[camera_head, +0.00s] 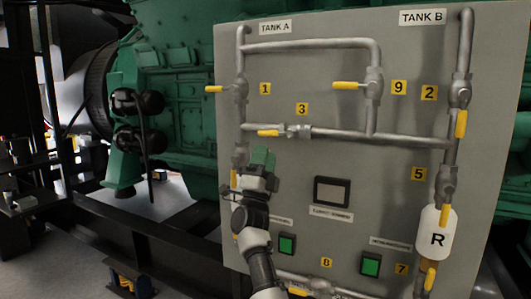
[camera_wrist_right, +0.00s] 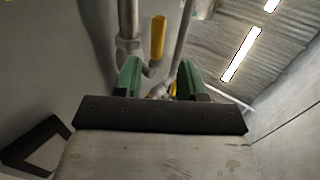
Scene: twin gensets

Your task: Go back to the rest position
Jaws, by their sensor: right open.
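My right gripper (camera_head: 262,165) is in front of the grey valve panel (camera_head: 330,90), left of the panel's middle and below the valve marked 3. In the right wrist view its two green fingers (camera_wrist_right: 159,80) stand apart with nothing between them. Behind them that view shows a pipe and a yellow valve handle (camera_wrist_right: 157,38); I cannot tell whether the fingers touch anything. In the head view the gripper and arm partly hide the pipe on the panel's left side. My left gripper is not in view.
The panel carries grey pipes, yellow-handled valves such as the one marked 1 (camera_head: 240,88), a dark display (camera_head: 332,191) and green buttons (camera_head: 371,265). A white cylinder marked R (camera_head: 436,233) is at right. A green genset (camera_head: 175,90) stands behind at left. Open floor (camera_head: 60,255) shows at lower left.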

